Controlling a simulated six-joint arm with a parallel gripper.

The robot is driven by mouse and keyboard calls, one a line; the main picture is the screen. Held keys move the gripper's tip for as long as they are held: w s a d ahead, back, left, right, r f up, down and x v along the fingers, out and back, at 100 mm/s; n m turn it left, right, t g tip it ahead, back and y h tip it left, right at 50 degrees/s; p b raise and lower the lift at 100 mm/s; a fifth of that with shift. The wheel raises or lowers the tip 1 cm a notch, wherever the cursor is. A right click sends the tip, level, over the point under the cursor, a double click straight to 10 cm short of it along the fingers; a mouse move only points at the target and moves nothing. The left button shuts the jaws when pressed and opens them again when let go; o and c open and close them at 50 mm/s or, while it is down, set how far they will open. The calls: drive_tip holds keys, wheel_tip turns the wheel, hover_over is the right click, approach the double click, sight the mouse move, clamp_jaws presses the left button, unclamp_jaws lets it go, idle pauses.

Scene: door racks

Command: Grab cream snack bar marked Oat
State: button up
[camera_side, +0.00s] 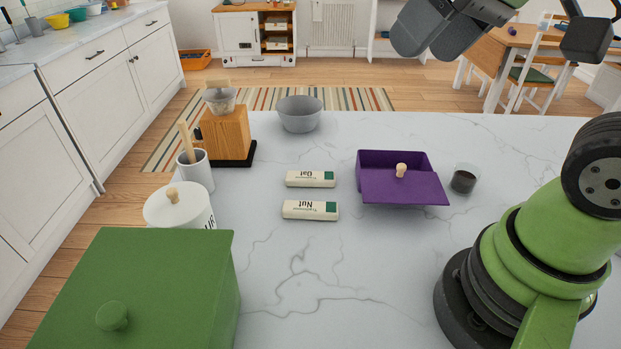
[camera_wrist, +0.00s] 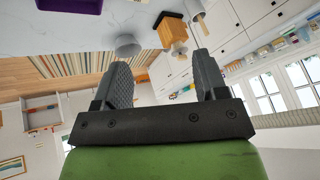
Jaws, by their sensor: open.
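The cream snack bar marked Oat (camera_side: 310,179) lies flat on the white marble counter, its green end to the right. A second cream bar marked Nut (camera_side: 310,210) lies just in front of it, apart from it. In the wrist view my gripper (camera_wrist: 160,75) is open, with nothing between its two dark fingers. Neither bar shows in the wrist view. In the side view my arm's dark end is high at the top right, well above the counter and away from the bars; its fingertips are not clear there.
Right of the bars is a purple box (camera_side: 405,190) with its lid ajar, then a small dark-filled cup (camera_side: 464,179). A grey bowl (camera_side: 300,114), wooden block (camera_side: 226,135), white canister (camera_side: 178,207) and large green box (camera_side: 140,285) stand behind and left. Counter around the bars is clear.

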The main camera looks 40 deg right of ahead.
drive_tip(key=w+d+f+n+g, duration=0.1)
drive_tip(key=w+f+n+g, duration=0.2)
drive_tip(key=w, duration=0.6)
drive_tip(key=n+g+h, duration=0.2)
drive_tip(key=n+g, duration=0.1)
drive_tip(key=n, duration=0.5)
hover_over(310, 175)
drive_tip(key=f, duration=2.3)
drive_tip(key=shift+s+d, duration=0.1)
drive_tip(key=shift+s, duration=0.15)
drive_tip(key=f, duration=0.5)
drive_tip(key=shift+w+f, duration=0.2)
drive_tip(key=shift+f, duration=0.15)
drive_tip(key=shift+c, duration=0.2)
drive_tip(key=c, duration=1)
